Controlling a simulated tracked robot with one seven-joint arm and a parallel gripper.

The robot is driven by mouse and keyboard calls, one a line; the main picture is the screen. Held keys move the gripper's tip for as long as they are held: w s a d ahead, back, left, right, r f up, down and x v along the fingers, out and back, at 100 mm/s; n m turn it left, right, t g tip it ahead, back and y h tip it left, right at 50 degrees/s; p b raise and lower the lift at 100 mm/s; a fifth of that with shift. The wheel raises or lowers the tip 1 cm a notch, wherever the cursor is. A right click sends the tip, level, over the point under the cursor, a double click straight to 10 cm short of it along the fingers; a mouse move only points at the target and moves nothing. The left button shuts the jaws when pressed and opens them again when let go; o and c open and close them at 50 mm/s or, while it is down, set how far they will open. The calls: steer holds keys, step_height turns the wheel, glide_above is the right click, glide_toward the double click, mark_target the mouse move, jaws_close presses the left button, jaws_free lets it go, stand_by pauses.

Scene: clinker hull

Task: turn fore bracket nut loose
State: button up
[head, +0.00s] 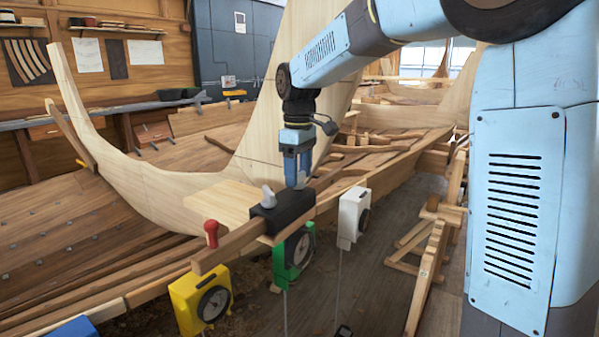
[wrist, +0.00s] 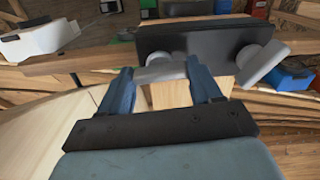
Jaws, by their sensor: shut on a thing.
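A black bracket (head: 284,211) sits over a wooden rail beside the hull, and it fills the top middle of the wrist view (wrist: 205,42). It carries two grey winged nuts. One nut (wrist: 160,72) lies between my fingers; the other nut (wrist: 263,62) stands free at the right, and shows left of my gripper in the head view (head: 268,197). My gripper (head: 298,184) points down at the bracket. In the wrist view its blue fingers (wrist: 160,67) are on either side of the near nut, shut on it. The nut's far side is hidden.
A red-handled peg (head: 211,233) stands by the rail's near end. Yellow (head: 185,298), green (head: 281,262) and white (head: 349,212) dial boxes hang along the rail's outer side. A pale upright board (head: 262,120) rises close behind my arm. Wooden trestles (head: 428,270) stand at right.

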steer(key=shift+n, duration=0.4)
steer(key=shift+a, duration=0.1)
steer(key=o, duration=1.1)
steer(key=shift+c, duration=0.2)
step_height(320, 180, up, 14)
steer(key=shift+f, duration=0.15)
steer(key=shift+c, duration=0.3)
